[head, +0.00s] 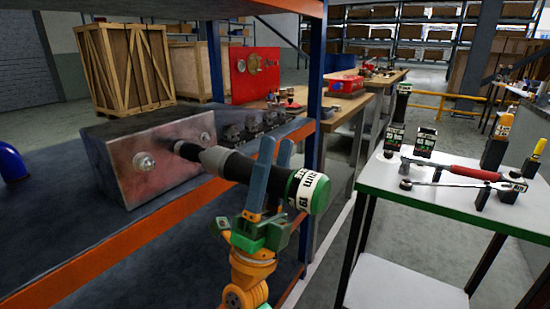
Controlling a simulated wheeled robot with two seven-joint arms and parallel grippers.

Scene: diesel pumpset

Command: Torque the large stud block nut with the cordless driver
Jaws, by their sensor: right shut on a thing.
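The metal stud block (125,185) sits on the dark shelf at the left, with its front face towards me. A nut on a round washer (144,161) shows on the left of that face. My right gripper (272,150) is shut on the cordless driver (233,163), a dark cylinder with a green band and a white label at its rear end. The driver lies nearly level, its nose pointing left at the right part of the block's face. The nose covers that spot, so I cannot tell whether it touches a nut. My left gripper is not in view.
The dark shelf (60,215) has an orange front rail and a blue upright (314,110) behind the driver. A blue curved piece (12,162) lies at the left edge. A white-topped side table (400,180) at right holds a red-handled wrench (455,171) and several labelled sockets.

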